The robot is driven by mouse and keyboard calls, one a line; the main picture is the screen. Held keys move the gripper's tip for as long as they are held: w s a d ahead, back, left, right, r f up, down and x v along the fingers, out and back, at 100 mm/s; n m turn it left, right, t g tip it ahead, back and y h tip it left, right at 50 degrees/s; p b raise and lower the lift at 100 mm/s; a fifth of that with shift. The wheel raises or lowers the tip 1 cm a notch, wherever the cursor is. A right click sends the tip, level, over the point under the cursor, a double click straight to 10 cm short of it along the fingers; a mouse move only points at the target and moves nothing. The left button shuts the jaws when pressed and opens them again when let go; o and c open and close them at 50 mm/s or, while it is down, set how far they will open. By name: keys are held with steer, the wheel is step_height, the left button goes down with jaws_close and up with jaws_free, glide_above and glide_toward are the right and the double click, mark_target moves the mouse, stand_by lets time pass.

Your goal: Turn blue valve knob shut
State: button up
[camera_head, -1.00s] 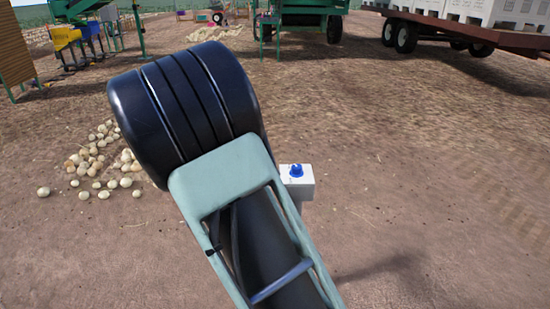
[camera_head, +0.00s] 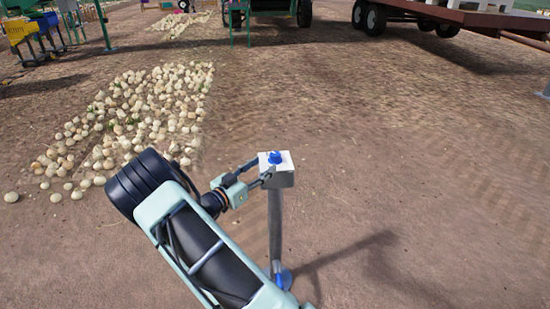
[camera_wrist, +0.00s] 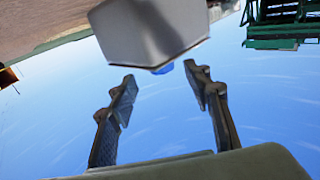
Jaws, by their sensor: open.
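The blue valve knob (camera_head: 275,157) sits on top of a white box (camera_head: 283,180) on a grey post (camera_head: 275,225). My gripper (camera_head: 261,170) is at the left side of the box, with its fingers reaching toward it. In the wrist view the scene is upside down. There the box (camera_wrist: 150,30) fills the top, and only a sliver of the knob (camera_wrist: 164,69) shows at its edge, between the tips of my open fingers. The space between the fingers is empty. I cannot tell whether a finger touches the box.
A pile of onions (camera_head: 140,105) lies on the dirt to the left. A trailer (camera_head: 450,15) and green machinery (camera_head: 270,12) stand at the back. Blue and yellow bins (camera_head: 25,30) are at the far left. Ground right of the post is clear.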

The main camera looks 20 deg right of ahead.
mark_target(272, 159)
steer(key=x, duration=0.7)
steer(key=shift+w+d, duration=0.15)
steer(key=shift+c, duration=0.5)
steer(key=c, duration=1.1)
